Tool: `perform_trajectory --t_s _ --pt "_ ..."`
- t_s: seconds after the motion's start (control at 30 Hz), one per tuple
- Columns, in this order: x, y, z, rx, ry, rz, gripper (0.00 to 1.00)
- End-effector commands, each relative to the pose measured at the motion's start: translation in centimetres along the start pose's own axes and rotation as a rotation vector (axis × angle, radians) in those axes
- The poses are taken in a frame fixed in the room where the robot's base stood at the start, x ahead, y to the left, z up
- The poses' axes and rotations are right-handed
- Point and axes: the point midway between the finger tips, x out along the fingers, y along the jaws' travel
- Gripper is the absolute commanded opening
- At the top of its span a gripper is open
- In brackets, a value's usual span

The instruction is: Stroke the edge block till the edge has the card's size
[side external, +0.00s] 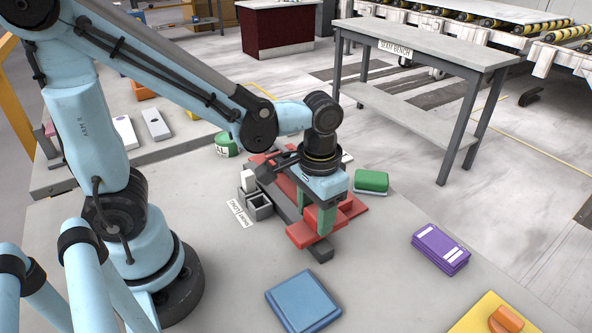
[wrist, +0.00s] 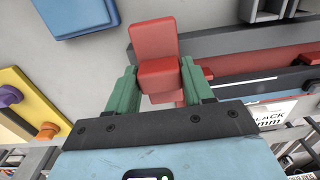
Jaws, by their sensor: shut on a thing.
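My gripper (side external: 317,213) has two green fingers, closed on a red stepped block (side external: 310,232). In the wrist view the gripper (wrist: 158,76) has a finger on each side of the red block (wrist: 152,38), which lies over the edge of a dark grey bar (wrist: 235,42). The same bar shows in the side view (side external: 321,253), running under the red parts. A white card (wrist: 275,112) lettered "BLACK" and "mm" shows partly in the wrist view; its number is not readable. The edge under the block is hidden by the block and my gripper.
A blue slab (side external: 303,300) lies in front, purple blocks (side external: 440,248) to the right and a green block (side external: 371,181) behind. Small grey cups (side external: 258,206) and printed labels (side external: 239,213) sit left of the bar. A yellow board (side external: 490,316) is front right.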

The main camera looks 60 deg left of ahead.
Motion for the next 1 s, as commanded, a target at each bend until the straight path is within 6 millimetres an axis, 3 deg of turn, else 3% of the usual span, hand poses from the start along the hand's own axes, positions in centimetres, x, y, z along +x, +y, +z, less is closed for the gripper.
perform_trajectory --t_s 0.03,0.17,0.57,1.0 --pt "-0.1 0.6 -0.1 0.007 0.002 0.019 0.56" --pt "-0.1 0.6 -0.1 0.007 0.002 0.017 0.72" --pt "-0.5 0.4 0.0 0.004 0.001 0.014 0.72" --pt "-6.2 0.3 0.0 0.004 0.001 0.014 0.72"
